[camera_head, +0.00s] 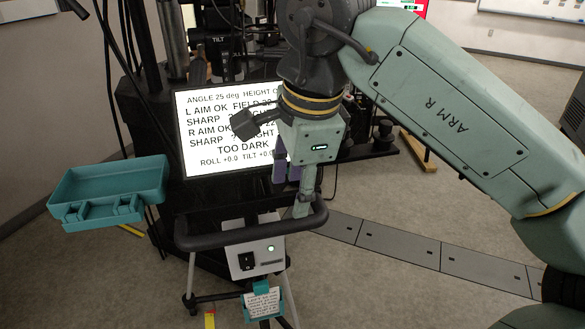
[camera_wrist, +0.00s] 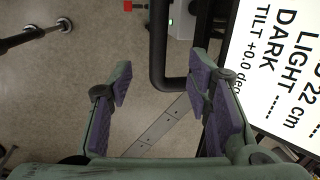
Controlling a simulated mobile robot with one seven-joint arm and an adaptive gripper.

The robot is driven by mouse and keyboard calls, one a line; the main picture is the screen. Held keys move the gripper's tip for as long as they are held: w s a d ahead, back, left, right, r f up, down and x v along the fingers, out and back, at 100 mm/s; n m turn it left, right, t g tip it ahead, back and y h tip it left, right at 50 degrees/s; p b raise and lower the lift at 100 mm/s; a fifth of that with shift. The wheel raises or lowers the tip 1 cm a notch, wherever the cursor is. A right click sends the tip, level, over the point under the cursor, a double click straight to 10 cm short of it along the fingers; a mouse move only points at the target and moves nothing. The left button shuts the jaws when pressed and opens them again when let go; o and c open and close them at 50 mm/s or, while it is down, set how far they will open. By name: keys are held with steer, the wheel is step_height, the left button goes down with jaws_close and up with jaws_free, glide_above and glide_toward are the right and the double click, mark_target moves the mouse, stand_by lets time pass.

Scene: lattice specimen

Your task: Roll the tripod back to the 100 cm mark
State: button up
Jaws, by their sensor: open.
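The tripod stands at the lower middle of the head view, with a black looped handle (camera_head: 225,238), a pale box (camera_head: 256,259) with a switch and green light, and thin legs (camera_head: 190,283). My gripper (camera_head: 293,190) is open above the right part of the handle. In the wrist view, my gripper (camera_wrist: 160,85) has its purple-padded fingers spread, and the handle (camera_wrist: 158,40) runs down between them and bends towards the right finger. I cannot tell if a finger touches it. No 100 cm mark is readable.
A lit screen (camera_head: 200,140) behind the tripod reads "TOO DARK". A teal tray (camera_head: 110,180) is at left. A grey plated strip (camera_head: 400,246) crosses the carpet to the right. A teal-clipped tag (camera_head: 262,302) hangs below the box. Open carpet lies at lower right.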

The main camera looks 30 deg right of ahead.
mark_target(304, 219)
steer(key=shift+m+h, duration=0.3)
steer(key=x, duration=0.3)
steer(key=d+p+x, duration=0.1)
steer(key=x, duration=0.3)
steer(key=s+d+x, duration=0.1)
steer(key=x, duration=0.2)
steer(key=shift+w+d+f, duration=0.15)
steer(key=shift+f, duration=0.25)
steer(key=shift+c, duration=0.4)
jaws_close()
